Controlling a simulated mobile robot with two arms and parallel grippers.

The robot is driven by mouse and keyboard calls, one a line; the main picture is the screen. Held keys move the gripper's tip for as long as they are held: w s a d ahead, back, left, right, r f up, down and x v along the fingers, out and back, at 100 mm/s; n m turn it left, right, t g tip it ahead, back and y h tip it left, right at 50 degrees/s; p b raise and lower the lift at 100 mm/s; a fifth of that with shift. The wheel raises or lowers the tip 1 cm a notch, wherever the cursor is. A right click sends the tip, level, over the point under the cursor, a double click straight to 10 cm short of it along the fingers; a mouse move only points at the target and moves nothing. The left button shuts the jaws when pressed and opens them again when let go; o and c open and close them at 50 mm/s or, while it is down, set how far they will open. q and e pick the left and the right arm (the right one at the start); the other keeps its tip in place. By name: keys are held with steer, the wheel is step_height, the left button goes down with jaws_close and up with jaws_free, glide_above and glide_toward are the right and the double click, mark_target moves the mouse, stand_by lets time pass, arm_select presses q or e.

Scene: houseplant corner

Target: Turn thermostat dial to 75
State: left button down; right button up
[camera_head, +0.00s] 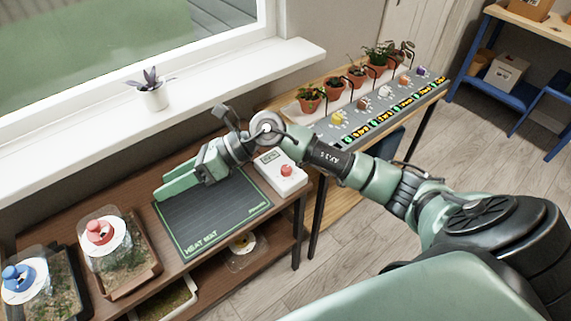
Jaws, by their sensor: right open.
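The white thermostat box (268,183) sits at the right end of the brown wooden bench, beside the heat mat. Its red dial (286,170) is on the right part of its top. The dial's setting is too small to read, and my right arm passes close behind the box. My right gripper (172,187) is open, above the far left part of the dark heat mat (215,217), left of the thermostat and apart from the dial. I see nothing between its fingers. My left gripper is not in view.
Two planted trays with clear lids stand at left, one with a red knob (100,230), one with a blue knob (17,277). A small potted plant (154,96) is on the windowsill. Several terracotta pots and a grey labelled strip (385,107) lie on the back table.

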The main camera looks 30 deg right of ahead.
steer(key=w+d+f+n+g+h, duration=0.1)
steer(key=d+f+h, duration=0.2)
steer(key=d, duration=0.3)
steer(key=w+d+f+n+g+h, duration=0.1)
steer(key=d+f+n+h, duration=0.1)
steer(key=d+f+h, duration=0.3)
steer(key=r+g+h, duration=0.2)
steer(key=h, duration=0.3)
glide_above(286, 168)
steer(key=shift+w+a+f, duration=0.15)
steer(key=shift+w+a, duration=0.05)
steer(key=shift+w, duration=0.15)
steer(key=shift+s+d+f, duration=0.1)
steer(key=shift+d+f, duration=0.05)
steer(key=shift+d, duration=0.2)
step_height(286, 168, down, 7)
steer(key=shift+s+a+f+p, duration=0.15)
steer(key=shift+p, duration=0.35)
steer(key=shift+m, duration=0.3)
jaws_close()
